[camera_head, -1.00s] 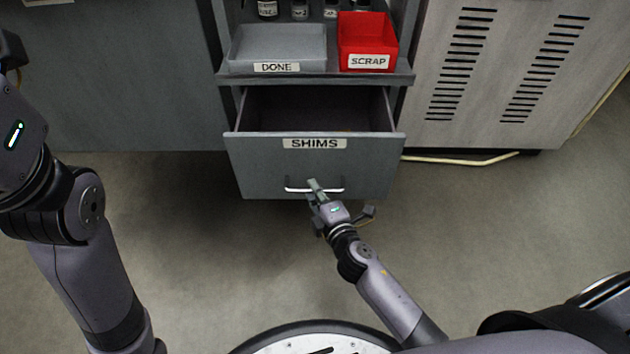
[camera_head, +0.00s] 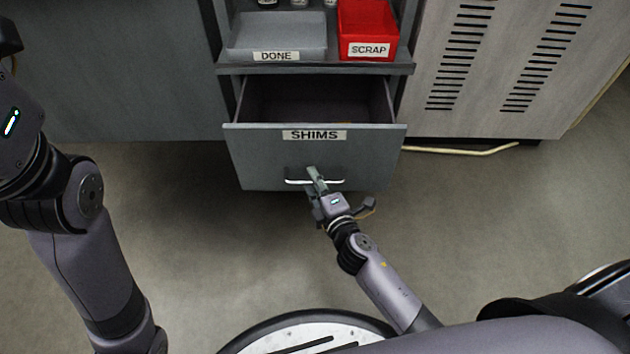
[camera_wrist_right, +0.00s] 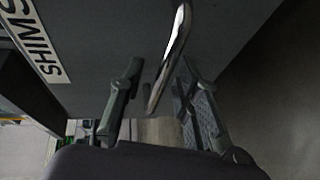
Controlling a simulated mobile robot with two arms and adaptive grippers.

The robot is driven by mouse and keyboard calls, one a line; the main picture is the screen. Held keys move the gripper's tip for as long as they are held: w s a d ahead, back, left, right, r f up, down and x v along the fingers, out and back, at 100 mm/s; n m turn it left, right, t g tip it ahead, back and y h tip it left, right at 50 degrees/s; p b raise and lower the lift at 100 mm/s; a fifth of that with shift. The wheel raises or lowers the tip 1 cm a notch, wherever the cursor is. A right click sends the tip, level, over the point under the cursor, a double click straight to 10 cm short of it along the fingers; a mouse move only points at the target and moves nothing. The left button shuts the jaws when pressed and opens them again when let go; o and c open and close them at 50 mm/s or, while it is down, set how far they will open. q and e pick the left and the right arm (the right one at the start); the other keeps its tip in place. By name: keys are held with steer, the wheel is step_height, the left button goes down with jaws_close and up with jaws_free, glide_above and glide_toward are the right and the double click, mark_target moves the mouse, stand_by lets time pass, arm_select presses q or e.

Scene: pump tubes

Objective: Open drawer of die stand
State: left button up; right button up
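The grey die stand's drawer, labelled SHIMS (camera_head: 260,155), is pulled out part way, and its dark inside (camera_head: 315,100) shows from above. Its silver bar handle (camera_head: 297,181) is low on the front. It also shows in the right wrist view (camera_wrist_right: 173,60). My right gripper (camera_head: 314,180) is at the handle. In the right wrist view its two fingers (camera_wrist_right: 160,95) stand apart, one on each side of the handle's end, with visible gaps. My left arm is at the left edge of the head view; its gripper is not in view.
Above the drawer, a shelf (camera_head: 330,69) carries a grey DONE tray (camera_head: 276,57) and a red SCRAP bin (camera_head: 367,49). A vented cabinet (camera_head: 490,70) stands at the right, with a pale cable (camera_head: 470,151) on the floor. The floor before the drawer is clear.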

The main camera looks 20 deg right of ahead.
steer(key=v, duration=1.2)
stand_by(0.4)
